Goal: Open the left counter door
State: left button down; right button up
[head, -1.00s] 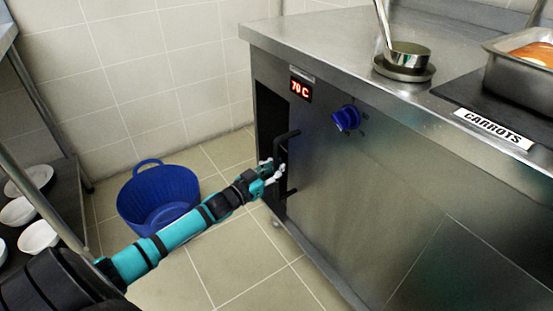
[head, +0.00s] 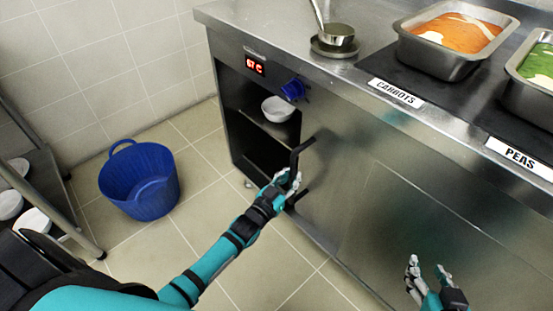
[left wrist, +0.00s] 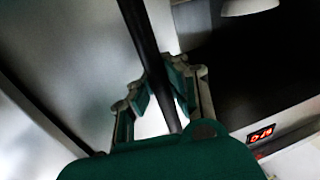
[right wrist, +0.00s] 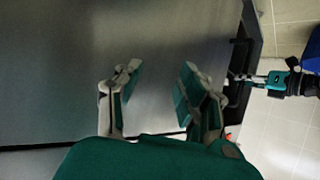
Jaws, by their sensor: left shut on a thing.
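The left counter door (head: 345,185) is a grey metal panel with a black vertical bar handle (head: 297,163). It stands partly slid to the right, leaving a dark opening (head: 255,95) at the counter's left end. My left gripper (head: 287,184) is shut on the handle. In the left wrist view the black handle (left wrist: 142,35) runs between its fingers (left wrist: 158,98). My right gripper (head: 427,266) is open and empty in front of the counter; its spread fingers also show in the right wrist view (right wrist: 158,88).
A white bowl (head: 278,108) sits on a shelf inside the opening. A blue basket (head: 140,182) stands on the floor at left, near a rack with white bowls (head: 36,221). The counter top holds a ladle (head: 335,36) and food trays (head: 455,50). Floor between is clear.

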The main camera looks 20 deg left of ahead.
pick_arm(q)
jog(key=s+d+p, duration=0.2)
jog(key=s+d, duration=0.2)
jog(key=d, duration=0.4)
jog(key=shift+d+f, duration=0.3)
pick_arm(e)
jog(key=s+d+f+g+h, duration=0.1)
jog(key=s+d+f+g, duration=0.2)
jog(key=s+f+g, duration=0.3)
jog(key=shift+s+d+f+g+h, duration=0.15)
jog(key=shift+s+g+h, duration=0.2)
jog(key=shift+s, duration=1.7)
pick_arm(q)
jog(key=c, duration=1.4)
grip_release()
jog(key=shift+r, duration=0.2)
jog(key=shift+o, duration=0.8)
jog(key=shift+w, duration=0.1)
jog(key=s+a, duration=0.2)
jog(key=s, duration=0.9)
jog(key=shift+s+a, duration=0.2)
jog(key=shift+s, duration=0.2)
